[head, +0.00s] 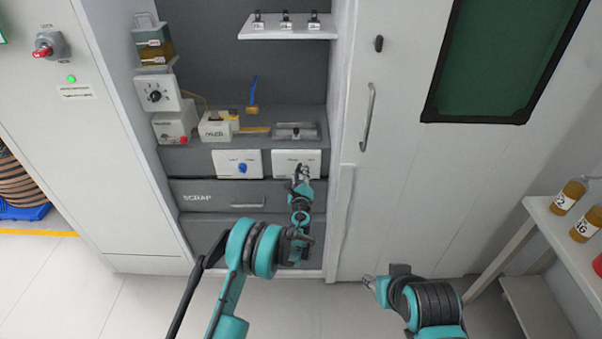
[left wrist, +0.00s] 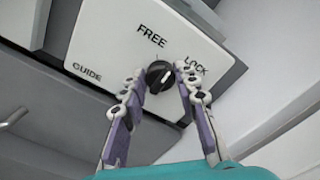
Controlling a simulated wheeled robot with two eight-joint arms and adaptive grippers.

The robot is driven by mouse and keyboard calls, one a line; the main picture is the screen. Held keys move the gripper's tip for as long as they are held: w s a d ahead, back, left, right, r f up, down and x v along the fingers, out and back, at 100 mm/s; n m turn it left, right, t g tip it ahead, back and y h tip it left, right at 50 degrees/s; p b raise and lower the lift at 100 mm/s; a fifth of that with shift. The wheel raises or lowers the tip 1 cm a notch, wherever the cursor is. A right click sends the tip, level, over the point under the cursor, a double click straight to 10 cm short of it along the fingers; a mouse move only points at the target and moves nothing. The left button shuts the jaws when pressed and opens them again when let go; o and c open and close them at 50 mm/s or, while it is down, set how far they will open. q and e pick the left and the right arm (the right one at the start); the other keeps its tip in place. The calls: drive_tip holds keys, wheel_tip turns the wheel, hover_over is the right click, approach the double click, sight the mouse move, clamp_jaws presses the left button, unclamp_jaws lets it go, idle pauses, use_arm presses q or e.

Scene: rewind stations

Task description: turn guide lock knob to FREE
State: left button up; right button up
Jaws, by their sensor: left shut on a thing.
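The guide lock knob (left wrist: 158,76) is a small black round knob on a white plate (left wrist: 105,45) lettered GUIDE, FREE and LOCK, seen in the left wrist view. Its pointer is too small to read surely. My left gripper (left wrist: 157,84) has its two fingers on either side of the knob and is shut on it. In the head view the left gripper (head: 301,172) is in front of the right-hand white plate (head: 283,160) and hides the knob. My right gripper (head: 369,282) is low at the centre right, away from the plate; its jaw state is unclear.
A second white plate with a blue knob (head: 242,168) is just left. Below is the SCRAP drawer (head: 222,197) with its handle. A bench with small devices (head: 217,125) is above. A white cabinet door (head: 400,140) stands right, and a shelf with bottles (head: 568,197) far right.

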use_arm(q)
drive_tip(key=n, duration=0.4)
drive_tip(key=shift+n, duration=0.3)
drive_tip(key=n, duration=0.4)
drive_tip(key=shift+a+f, duration=0.1)
drive_tip(key=shift+f, duration=0.05)
idle(0.3)
drive_tip(key=o, duration=1.2)
drive_tip(key=shift+c, duration=0.2)
drive_tip(key=s, duration=1.2)
